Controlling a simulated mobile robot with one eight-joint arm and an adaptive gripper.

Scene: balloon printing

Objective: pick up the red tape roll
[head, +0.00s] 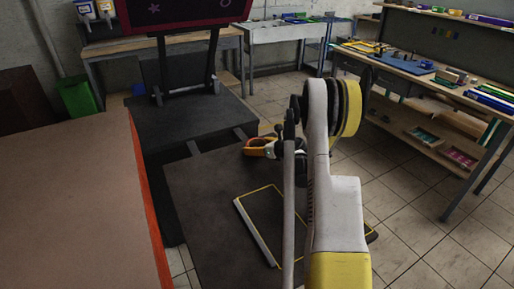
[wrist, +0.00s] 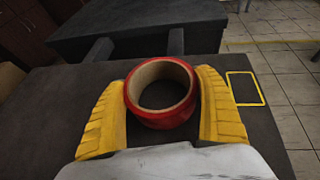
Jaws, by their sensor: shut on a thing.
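The red tape roll (wrist: 165,119) shows in the wrist view, with a red outer band and a tan cardboard core. It sits between the two yellow ribbed fingers of my gripper (wrist: 162,82), which press on its left and right sides. My gripper is shut on it. The roll is over a dark table top (wrist: 55,108); I cannot tell whether it touches it. In the head view my gripper (head: 262,147) is small and partly hidden by my arm, over the same dark table (head: 205,192). The roll is not clear there.
A yellow-edged frame (head: 257,225) lies on the dark table, near my arm. A brown-topped table with an orange edge (head: 85,190) stands at left. A dark block (head: 185,120) stands behind. A workbench with tools (head: 435,75) is at right. Tiled floor between is free.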

